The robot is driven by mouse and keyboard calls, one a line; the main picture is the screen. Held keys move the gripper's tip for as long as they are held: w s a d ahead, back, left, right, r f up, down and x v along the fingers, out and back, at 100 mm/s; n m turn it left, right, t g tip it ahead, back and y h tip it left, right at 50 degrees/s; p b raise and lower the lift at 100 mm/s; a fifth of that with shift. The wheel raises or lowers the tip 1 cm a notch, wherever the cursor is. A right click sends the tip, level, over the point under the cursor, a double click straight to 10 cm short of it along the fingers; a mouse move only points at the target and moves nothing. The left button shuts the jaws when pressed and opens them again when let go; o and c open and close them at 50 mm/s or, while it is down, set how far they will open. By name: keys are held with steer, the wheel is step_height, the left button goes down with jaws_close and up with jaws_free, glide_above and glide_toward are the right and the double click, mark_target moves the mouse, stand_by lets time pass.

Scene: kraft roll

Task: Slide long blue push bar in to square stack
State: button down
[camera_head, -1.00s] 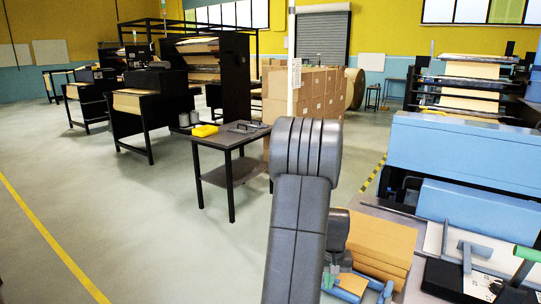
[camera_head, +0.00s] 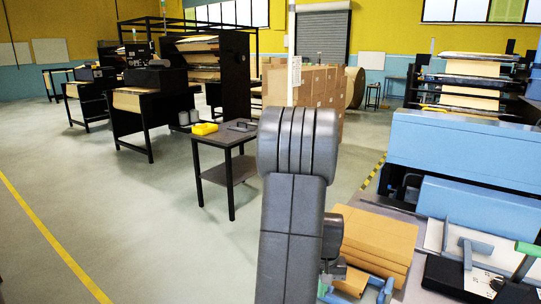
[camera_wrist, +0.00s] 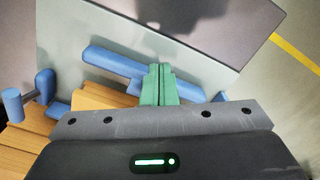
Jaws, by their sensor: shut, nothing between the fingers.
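The long blue push bar (camera_wrist: 112,60) lies slantwise in the wrist view, with a shorter blue piece (camera_wrist: 134,87) below it. My gripper (camera_wrist: 160,72) has green fingers held together with nothing between them. The fingers overlap the middle of the bar; I cannot tell whether they touch it. The brown kraft stack (camera_wrist: 97,96) is below and left of the fingers, partly hidden by my gripper body. In the head view the stack (camera_head: 372,238) is right of my arm, with its layers unevenly aligned.
Blue posts (camera_wrist: 45,84) stand at the stack's left in the wrist view. In the head view a blue-handled tool (camera_head: 468,250) and a green-handled black device (camera_head: 455,283) lie right of the stack. A large blue machine (camera_head: 470,150) stands behind.

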steer(key=shift+s+a, duration=0.5)
steer(key=shift+s, duration=0.2)
steer(key=shift+s+a, duration=0.45)
steer(key=shift+s, duration=0.2)
step_height(320, 180, up, 7)
steer(key=p, duration=0.5)
step_height(320, 180, down, 7)
steer(key=b, duration=0.5)
steer(key=shift+f+b, duration=0.1)
steer(key=shift+b, duration=0.2)
steer(key=shift+w+d, duration=0.25)
steer(key=shift+w, duration=0.1)
